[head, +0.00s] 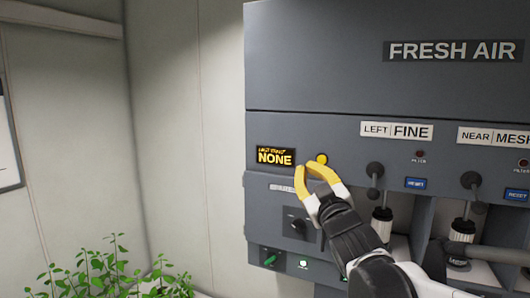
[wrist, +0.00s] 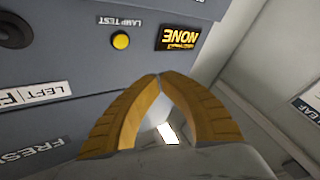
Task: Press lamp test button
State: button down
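The lamp test button is a round yellow button (head: 322,159) on the grey panel, just right of the amber NONE display. In the wrist view the button (wrist: 121,41) shows clear and uncovered, beside an upside-down LAMP TEST label (wrist: 119,21). My gripper (head: 305,168) has yellow fingers and is in front of the panel, just left of and below the button in the head view. In the wrist view my gripper (wrist: 159,77) has its fingertips together with nothing between them. The button lies up and left of the tips there. No contact with the button shows.
The NONE display (head: 275,157) is left of the button. Black knobs (head: 375,170) and blue reset buttons (head: 416,183) are to the right. A dark rotary switch (head: 297,223) and a green switch (head: 269,260) are below. Plants (head: 115,275) stand at lower left.

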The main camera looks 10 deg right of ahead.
aim_at(312, 155)
jog(key=shift+w+d+b, duration=0.35)
jog(key=shift+w+d, duration=0.5)
jog(key=shift+w, duration=0.35)
jog(key=shift+w+d+b, duration=0.35)
jog(key=shift+w+d, duration=0.55)
jog(key=shift+w, duration=0.3)
jog(key=shift+w+d+b, duration=0.35)
jog(key=shift+w+d, duration=0.5)
jog(key=shift+w, duration=0.35)
jog(key=shift+w+d, duration=0.25)
jog(key=shift+w, duration=0.1)
jog(key=shift+w+d, duration=0.2)
jog(key=shift+w, duration=0.05)
jog(key=shift+s, duration=0.1)
jog(key=shift+s+a, duration=0.5)
jog(key=shift+s, duration=0.05)
jog(key=shift+s+a, duration=0.75)
jog(key=shift+s, duration=0.3)
jog(key=shift+s+a, duration=0.7)
jog(key=shift+s, duration=0.3)
